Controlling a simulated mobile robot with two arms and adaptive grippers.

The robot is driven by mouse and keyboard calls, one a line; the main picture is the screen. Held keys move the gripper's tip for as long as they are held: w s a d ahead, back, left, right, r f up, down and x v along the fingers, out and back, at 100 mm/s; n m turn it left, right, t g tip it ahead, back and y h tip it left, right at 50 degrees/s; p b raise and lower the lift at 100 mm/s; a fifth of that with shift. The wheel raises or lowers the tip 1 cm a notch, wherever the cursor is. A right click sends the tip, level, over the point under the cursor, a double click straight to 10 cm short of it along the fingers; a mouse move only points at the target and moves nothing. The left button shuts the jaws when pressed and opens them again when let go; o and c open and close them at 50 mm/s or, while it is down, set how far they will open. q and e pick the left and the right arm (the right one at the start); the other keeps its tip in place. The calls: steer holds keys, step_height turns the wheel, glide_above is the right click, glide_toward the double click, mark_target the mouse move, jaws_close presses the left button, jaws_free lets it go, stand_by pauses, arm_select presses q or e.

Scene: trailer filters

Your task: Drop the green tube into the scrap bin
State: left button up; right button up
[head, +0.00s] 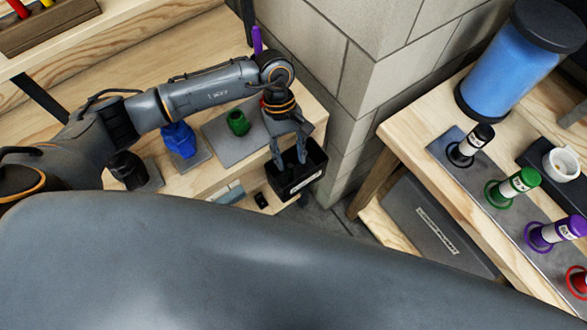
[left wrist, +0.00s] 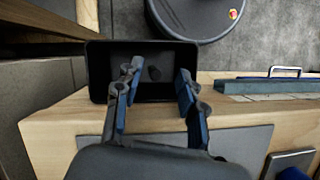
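A tube with a green cap and a white label (head: 517,183) stands in a green ring on the right bench. A green, cup-like piece (head: 238,122) stands on a grey plate on the left bench; I cannot tell which one the task means. The scrap bin, a black open box (head: 298,186), is at the left bench's right edge. My left gripper (head: 289,160) is over the bin, fingers apart, with nothing visible between them. My right gripper is not in view.
Black (head: 128,170), blue (head: 180,140) and purple (head: 257,40) pieces stand on the left bench. A block wall (head: 335,60) stands between the benches. The right bench holds a blue jar (head: 510,65), a white cup (head: 561,164) and black, purple and red capped tubes.

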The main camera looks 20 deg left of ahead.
arm_select(q)
steer(key=shift+w+a+r, duration=0.1)
steer(key=shift+w+r, duration=0.1)
steer(key=shift+r, duration=0.25)
steer(key=v, duration=1.1)
steer(key=shift+a, duration=0.1)
